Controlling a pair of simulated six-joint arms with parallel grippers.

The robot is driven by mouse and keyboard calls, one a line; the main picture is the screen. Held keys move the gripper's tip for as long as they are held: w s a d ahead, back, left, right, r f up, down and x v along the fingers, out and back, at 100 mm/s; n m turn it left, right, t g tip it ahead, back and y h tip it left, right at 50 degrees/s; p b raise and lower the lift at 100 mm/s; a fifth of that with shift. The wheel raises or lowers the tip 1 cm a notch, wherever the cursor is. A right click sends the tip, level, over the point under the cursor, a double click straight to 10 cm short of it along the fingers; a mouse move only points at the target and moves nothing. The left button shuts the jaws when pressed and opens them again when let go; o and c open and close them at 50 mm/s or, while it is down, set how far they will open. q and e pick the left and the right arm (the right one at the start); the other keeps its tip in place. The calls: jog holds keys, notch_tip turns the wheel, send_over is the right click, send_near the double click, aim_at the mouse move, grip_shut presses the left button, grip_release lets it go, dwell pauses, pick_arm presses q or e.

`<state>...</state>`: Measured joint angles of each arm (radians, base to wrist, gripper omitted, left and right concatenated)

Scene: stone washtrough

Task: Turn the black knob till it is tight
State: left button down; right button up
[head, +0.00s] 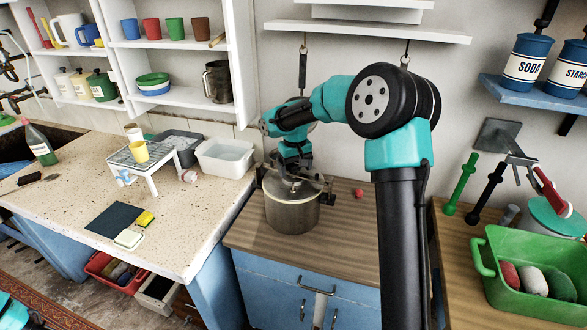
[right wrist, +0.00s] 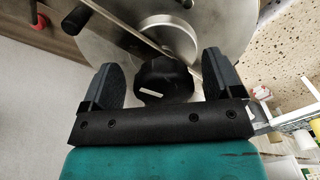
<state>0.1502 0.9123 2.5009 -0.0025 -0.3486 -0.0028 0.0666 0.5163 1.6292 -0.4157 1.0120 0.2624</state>
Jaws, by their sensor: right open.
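The black knob (right wrist: 165,78) shows in the right wrist view, with a white mark on its side. It sits at the centre of the round metal lid (right wrist: 105,35), by a metal bar that crosses the lid. My right gripper (right wrist: 159,62) is open, with one finger on each side of the knob and a visible gap to each. In the head view my right gripper (head: 294,176) is over the metal pot (head: 292,215) on the wooden counter and hides the knob. A teal piece of my left arm shows at the lower left, but its gripper is out of view.
A white basin (head: 225,158) stands left of the pot, and a small red object (head: 358,192) lies to its right. My right arm crosses the counter on the right. A green tub (head: 520,285) stands further right. The wooden counter in front of the pot is clear.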

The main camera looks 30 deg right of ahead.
jog(key=n, duration=1.3)
jog(key=shift+c, duration=0.3)
